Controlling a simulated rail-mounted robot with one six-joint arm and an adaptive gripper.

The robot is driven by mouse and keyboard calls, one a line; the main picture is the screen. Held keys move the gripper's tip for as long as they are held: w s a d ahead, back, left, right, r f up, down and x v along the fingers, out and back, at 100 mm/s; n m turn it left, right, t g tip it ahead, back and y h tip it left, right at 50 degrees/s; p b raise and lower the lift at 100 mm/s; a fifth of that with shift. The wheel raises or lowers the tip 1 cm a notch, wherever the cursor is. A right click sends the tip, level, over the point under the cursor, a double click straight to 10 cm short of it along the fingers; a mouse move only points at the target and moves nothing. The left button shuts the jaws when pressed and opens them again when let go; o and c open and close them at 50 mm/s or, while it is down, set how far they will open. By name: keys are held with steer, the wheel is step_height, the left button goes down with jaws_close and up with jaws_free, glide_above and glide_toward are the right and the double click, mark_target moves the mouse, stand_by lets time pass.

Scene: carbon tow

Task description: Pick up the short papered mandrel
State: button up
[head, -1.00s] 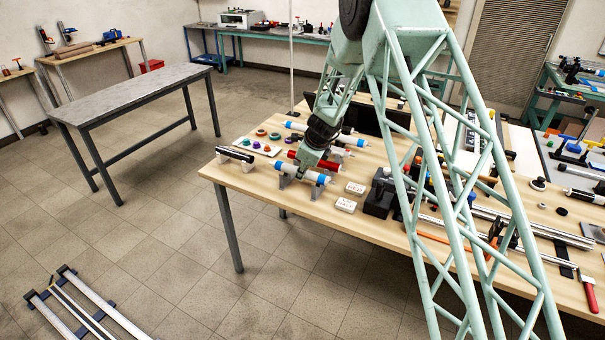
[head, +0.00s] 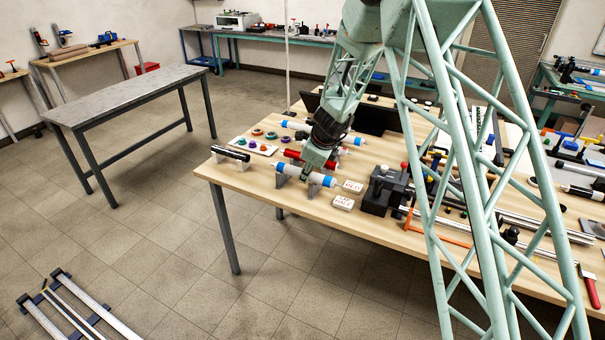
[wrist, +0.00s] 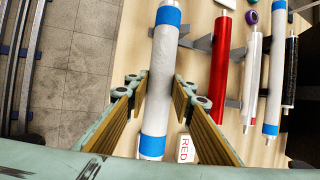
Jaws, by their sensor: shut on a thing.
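A white papered mandrel (head: 291,171) with blue bands lies across grey V-stands near the front left of the table. My gripper (head: 306,176) reaches down over its middle. In the wrist view the mandrel (wrist: 160,80) runs up the picture between my two fingers (wrist: 159,98), with a blue band near each end. The fingers are shut on it, one on each side. Its contact with the stands is partly hidden, so I cannot tell whether it is clear of them.
A red mandrel (wrist: 220,70) lies close on the right in the wrist view, with white, blue-banded (wrist: 277,60) and black ones beyond. Small label blocks (head: 343,202) and a black fixture (head: 385,190) stand right of the mandrel. A black cylinder (head: 231,153) lies at the left.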

steer(key=s+d+b, duration=0.4)
steer(key=s, duration=0.4)
steer(key=shift+s+d+r+b, duration=0.25)
steer(key=shift+d+r+b, duration=0.1)
steer(key=shift+d+r, duration=0.1)
steer(key=shift+w+a, duration=0.1)
stand_by(0.5)
